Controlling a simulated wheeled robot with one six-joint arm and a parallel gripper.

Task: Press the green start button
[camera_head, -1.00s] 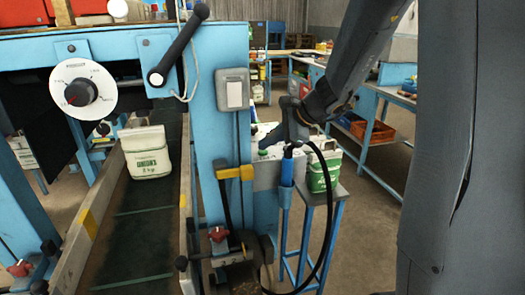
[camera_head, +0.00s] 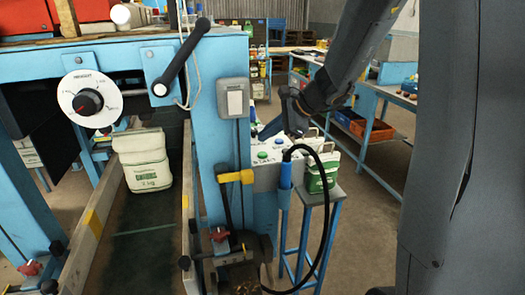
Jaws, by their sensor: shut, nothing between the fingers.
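The green button (camera_head: 262,155) sits on top of a pale control box (camera_head: 264,178) right of the blue machine post. A blue button (camera_head: 278,142) is beyond it on the same box. My gripper (camera_head: 263,134) reaches in from the upper right, its fingers shut and empty, pointing down and left. Its tips are above and behind the green button in the picture, apparently apart from it. The post partly hides the box's left side.
A white sack (camera_head: 145,160) stands on the dark conveyor (camera_head: 140,235) at left. A white and green container (camera_head: 318,172) stands on a small stand right of the box. A black cable (camera_head: 328,215) loops in front. A blue workbench (camera_head: 375,150) stands behind.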

